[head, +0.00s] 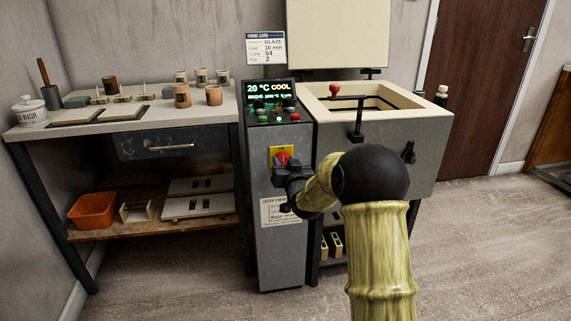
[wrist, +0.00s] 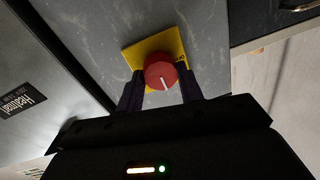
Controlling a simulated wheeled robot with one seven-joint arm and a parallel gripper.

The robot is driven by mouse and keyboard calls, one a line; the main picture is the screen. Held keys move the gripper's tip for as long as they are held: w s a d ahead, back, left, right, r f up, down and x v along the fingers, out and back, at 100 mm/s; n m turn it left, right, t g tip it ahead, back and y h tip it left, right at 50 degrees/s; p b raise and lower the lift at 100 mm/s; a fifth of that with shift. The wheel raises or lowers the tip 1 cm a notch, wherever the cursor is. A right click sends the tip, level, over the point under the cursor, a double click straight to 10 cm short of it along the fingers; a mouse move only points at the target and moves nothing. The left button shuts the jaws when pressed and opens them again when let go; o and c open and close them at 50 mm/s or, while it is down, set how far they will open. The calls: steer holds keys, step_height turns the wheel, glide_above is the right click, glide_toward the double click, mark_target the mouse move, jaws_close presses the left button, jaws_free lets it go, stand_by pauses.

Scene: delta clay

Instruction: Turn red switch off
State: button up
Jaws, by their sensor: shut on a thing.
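The red switch (wrist: 160,74) is a round knob with a white pointer line, on a yellow plate (wrist: 150,50) on the front of the grey control cabinet. In the head view the red switch (head: 283,157) shows just above my gripper, partly hidden by it. My gripper (head: 282,165) reaches the cabinet front. In the wrist view the fingers of my gripper (wrist: 160,88) are shut on the red switch, one on each side. The white line points down and slightly right in the wrist view.
The cabinet display (head: 270,91) reads 20 °C COOL above several buttons. An open kiln (head: 400,150) stands to the right. A workbench (head: 120,125) with pots stands to the left. The floor (head: 470,260) at right is clear.

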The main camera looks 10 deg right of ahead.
steer(key=shift+n, duration=0.4)
steer(key=n, duration=0.4)
steer(key=shift+a, duration=0.1)
steer(key=n, duration=0.4)
steer(key=shift+a+g, duration=0.1)
steer(key=shift+g, duration=0.2)
steer(key=n, duration=0.4)
steer(key=shift+n+h, duration=0.3)
steer(key=shift+n, duration=0.1)
steer(key=shift+a+f+n+h, duration=0.1)
steer(key=shift+n+h, duration=0.2)
steer(key=shift+n, duration=1.4)
steer(key=o, duration=1)
steer(key=shift+s, duration=0.1)
